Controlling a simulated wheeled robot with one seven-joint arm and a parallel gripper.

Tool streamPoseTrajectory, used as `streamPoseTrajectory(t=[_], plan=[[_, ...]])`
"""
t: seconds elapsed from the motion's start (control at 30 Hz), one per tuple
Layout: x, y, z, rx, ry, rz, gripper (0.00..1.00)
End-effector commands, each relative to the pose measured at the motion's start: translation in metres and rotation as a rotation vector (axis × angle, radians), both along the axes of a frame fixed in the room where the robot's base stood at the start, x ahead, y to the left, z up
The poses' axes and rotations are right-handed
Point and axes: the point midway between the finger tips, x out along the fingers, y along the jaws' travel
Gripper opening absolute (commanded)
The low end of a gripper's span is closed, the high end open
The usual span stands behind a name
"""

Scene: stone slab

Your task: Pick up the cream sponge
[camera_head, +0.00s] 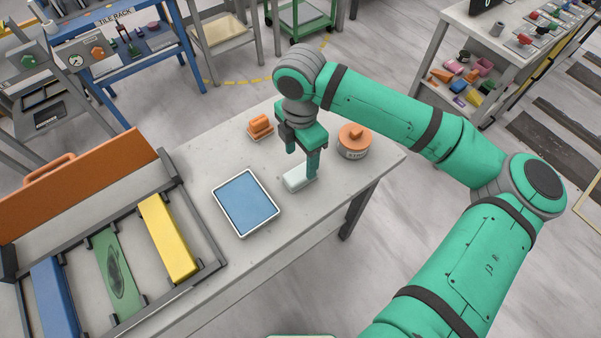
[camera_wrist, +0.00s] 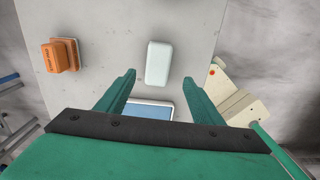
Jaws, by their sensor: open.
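The cream sponge (camera_head: 298,179) is a pale, rounded block lying on the grey stone tabletop. In the wrist view it shows as a whitish block (camera_wrist: 159,64) with its long side running up the picture. My gripper (camera_head: 303,163) points down at the sponge, and one finger hides part of it in the head view. In the wrist view my gripper (camera_wrist: 158,80) is open and empty, with the lower end of the sponge lined up between the fingertips. I cannot tell how high the fingertips are above it.
A white-rimmed blue tray (camera_head: 246,203) lies left of the sponge. An orange handled block (camera_head: 260,126) sits behind, and a round tin with an orange lid (camera_head: 353,141) stands right, near the table's edge. A rack of coloured slabs (camera_head: 168,238) fills the left.

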Motion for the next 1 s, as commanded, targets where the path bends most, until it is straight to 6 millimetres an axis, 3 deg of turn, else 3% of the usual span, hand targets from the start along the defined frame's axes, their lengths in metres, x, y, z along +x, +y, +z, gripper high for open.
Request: streamPoseTrajectory(t=[0.1, 0.43, 0.7, 1.0], plan=[[0.0, 0.0, -0.018, 0.002, 0.001, -0.001, 0.61], [0.002, 0.0, -0.044, 0.003, -0.001, -0.001, 0.61], [0.004, 0.0, -0.079, 0.003, -0.001, 0.0, 0.61], [0.004, 0.0, -0.086, 0.003, -0.003, 0.0, 0.61]])
